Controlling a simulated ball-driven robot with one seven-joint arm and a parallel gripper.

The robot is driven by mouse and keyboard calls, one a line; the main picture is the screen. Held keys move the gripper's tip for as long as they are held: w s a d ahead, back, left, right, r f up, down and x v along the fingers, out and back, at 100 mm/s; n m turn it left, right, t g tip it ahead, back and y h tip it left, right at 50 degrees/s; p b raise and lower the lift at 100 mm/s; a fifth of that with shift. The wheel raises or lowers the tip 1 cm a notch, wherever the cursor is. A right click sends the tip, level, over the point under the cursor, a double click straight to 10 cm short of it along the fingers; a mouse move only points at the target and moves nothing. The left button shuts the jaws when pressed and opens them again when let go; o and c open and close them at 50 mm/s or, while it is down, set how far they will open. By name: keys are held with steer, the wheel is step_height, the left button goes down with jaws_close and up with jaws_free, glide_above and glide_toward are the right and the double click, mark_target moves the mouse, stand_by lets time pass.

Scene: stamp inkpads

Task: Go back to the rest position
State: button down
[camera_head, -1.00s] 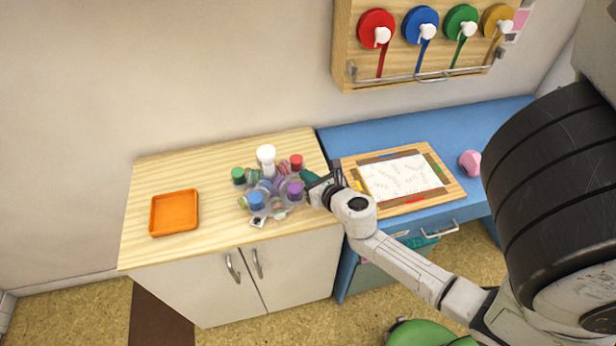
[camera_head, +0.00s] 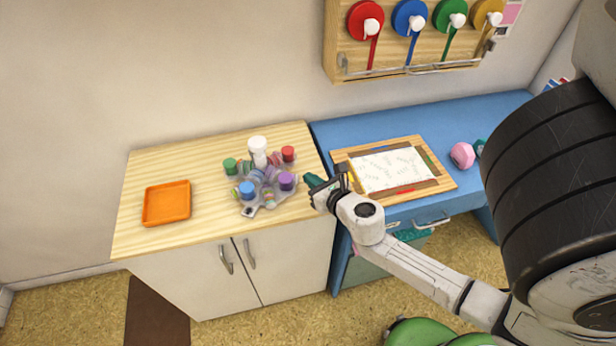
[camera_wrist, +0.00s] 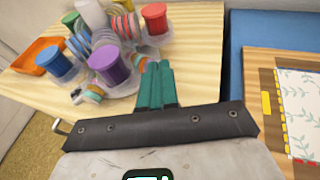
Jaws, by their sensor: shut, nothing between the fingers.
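My gripper (camera_head: 312,182) is at the gap between the wooden cabinet top and the blue desk, just right of the stamp carousel. In the wrist view its two green fingers (camera_wrist: 156,85) are together with nothing between them. The stamp carousel (camera_head: 262,180) holds several stamps with red, green, blue and purple caps around a white centre post (camera_head: 257,146). In the wrist view the purple-capped stamp (camera_wrist: 110,64) and the red-capped stamp (camera_wrist: 154,18) stand beyond the fingers, apart from them.
An orange tray (camera_head: 166,221) lies on the wooden cabinet top (camera_head: 212,150) at left. The blue desk (camera_head: 450,114) bears a framed patterned sheet (camera_head: 392,170) and a pink object (camera_head: 462,155). Coloured round reels, including a red one (camera_head: 364,18), hang on the wall board.

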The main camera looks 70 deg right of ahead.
steer(key=b+v, duration=0.1)
steer(key=v, duration=0.7)
